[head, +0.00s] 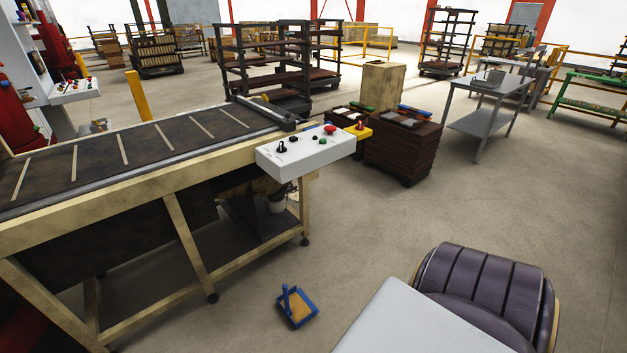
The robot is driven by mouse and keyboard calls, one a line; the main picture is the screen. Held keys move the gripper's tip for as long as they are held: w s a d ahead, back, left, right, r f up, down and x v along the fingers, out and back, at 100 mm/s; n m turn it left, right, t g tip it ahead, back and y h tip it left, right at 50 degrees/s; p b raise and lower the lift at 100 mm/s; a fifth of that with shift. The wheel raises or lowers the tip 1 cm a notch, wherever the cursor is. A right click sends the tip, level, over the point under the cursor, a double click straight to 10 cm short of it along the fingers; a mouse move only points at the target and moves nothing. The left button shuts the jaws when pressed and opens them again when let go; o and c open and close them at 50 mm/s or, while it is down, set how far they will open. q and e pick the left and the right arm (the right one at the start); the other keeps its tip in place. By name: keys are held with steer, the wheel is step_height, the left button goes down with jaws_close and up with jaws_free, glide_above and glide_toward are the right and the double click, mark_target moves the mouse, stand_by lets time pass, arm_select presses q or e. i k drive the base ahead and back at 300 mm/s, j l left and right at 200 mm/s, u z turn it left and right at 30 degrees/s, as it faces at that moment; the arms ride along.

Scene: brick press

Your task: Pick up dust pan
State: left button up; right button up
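A blue dust pan (298,308) lies on the concrete floor at the bottom middle of the head view. It has a blue rim, a tan inner surface and a blue handle standing up at its left side. It is just right of the conveyor table's legs and left of a light grey flat surface. Neither of my grippers shows in this view.
A conveyor table (130,150) with a white control box (305,150) fills the left. A dark padded seat (485,290) and a grey flat surface (430,325) are at the bottom right. A stacked pallet (400,150) stands behind. Open floor (370,220) lies between.

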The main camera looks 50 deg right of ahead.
mark_target(299, 308)
steer(key=z, duration=1.55)
